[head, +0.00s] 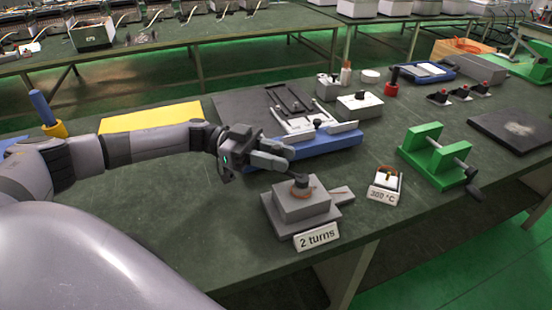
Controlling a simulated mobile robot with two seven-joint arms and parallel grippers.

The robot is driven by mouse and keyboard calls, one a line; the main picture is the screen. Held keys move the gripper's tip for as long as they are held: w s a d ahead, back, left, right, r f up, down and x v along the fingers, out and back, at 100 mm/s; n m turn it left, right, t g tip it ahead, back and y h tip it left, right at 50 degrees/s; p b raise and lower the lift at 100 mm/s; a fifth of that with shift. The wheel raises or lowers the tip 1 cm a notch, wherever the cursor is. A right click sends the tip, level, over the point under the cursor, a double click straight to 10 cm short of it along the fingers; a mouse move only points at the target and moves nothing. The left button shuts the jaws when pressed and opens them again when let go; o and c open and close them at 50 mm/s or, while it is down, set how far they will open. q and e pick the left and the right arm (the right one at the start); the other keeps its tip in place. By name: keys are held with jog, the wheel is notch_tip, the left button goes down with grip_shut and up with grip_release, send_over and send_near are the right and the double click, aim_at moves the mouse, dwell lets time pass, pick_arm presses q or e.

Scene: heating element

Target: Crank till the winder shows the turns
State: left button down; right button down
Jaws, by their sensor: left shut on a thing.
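The winder (304,207) is a grey stepped block near the front edge of the bench. A small dark crank knob (300,182) stands on its top. A white sign (317,237) at its front reads "2 turns". My left gripper (287,164) reaches in from the left and is shut on the crank knob, its fingers hiding part of it. My right gripper does not show.
A small box marked "300 °C" (385,184) and a green stand with a rod (438,155) are to the right. A blue-based fixture (318,144) is behind the winder. The bench left of the winder is clear.

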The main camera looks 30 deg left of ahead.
pick_arm(q)
jog(key=shift+w+r, duration=0.1)
dwell(0.4)
jog(key=c, duration=0.9)
grip_release()
jog(key=shift+s+a+b, duration=0.2)
jog(key=shift+a+b, duration=0.1)
jog(key=shift+a, duration=0.85)
jog(key=shift+s+a+b, duration=0.2)
jog(key=shift+a+b, duration=0.1)
jog(key=shift+a, duration=0.9)
jog(key=shift+s+a+b, duration=0.2)
jog(key=shift+a+b, duration=0.1)
jog(key=shift+a, duration=0.85)
